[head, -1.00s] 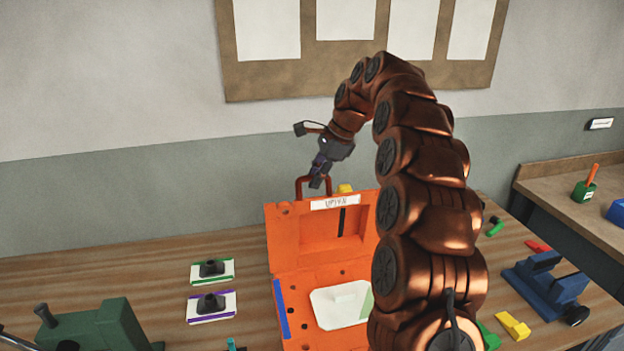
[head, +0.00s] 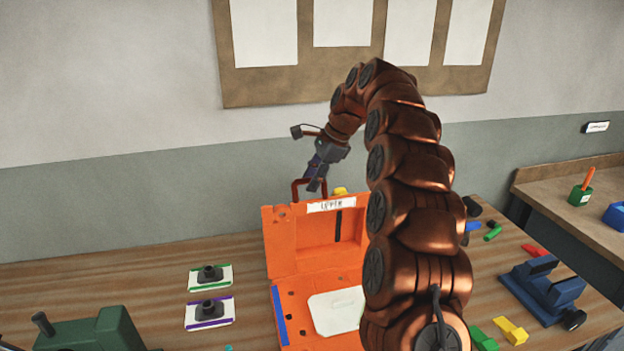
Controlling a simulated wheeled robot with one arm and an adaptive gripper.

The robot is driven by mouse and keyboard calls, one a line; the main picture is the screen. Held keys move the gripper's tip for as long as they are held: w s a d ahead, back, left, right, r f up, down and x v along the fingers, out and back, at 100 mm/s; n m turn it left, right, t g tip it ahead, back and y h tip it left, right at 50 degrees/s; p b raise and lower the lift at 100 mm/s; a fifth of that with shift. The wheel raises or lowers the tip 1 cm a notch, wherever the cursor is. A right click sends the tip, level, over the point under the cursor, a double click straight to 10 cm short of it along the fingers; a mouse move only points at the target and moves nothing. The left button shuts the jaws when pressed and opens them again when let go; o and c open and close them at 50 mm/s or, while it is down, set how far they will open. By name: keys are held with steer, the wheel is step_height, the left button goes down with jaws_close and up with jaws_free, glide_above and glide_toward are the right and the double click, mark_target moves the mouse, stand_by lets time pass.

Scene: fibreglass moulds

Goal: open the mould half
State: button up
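The orange mould stands on the workbench with its upper half (head: 284,245) raised upright, a white label on its top edge. Its lower half (head: 298,326) lies flat, with a white plate (head: 335,312) in it and a blue strip along the left edge. A dark red handle (head: 297,190) sticks up from the upper half's top edge. My gripper (head: 315,186) is at this handle, fingers pointing down. Whether the fingers are closed around it is too small to tell. My arm hides the right side of the mould.
Two white cards with black knobbed pieces (head: 210,277) (head: 209,311) lie left of the mould. A green machine (head: 95,327) is at front left. A blue vise (head: 545,287), yellow block (head: 510,330) and small coloured pieces lie at right. The bench at far left is clear.

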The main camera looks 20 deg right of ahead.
steer(key=shift+o, duration=0.3)
steer(key=shift+a, duration=0.1)
steer(key=s+d+r, duration=0.2)
steer(key=s+d, duration=0.1)
steer(key=d, duration=0.3)
steer(key=s+d+r, duration=0.2)
steer(key=s+d, duration=0.1)
steer(key=d, duration=0.3)
steer(key=shift+s+d+r, duration=0.2)
steer(key=shift+s+d, duration=0.05)
stand_by(0.5)
stand_by(0.4)
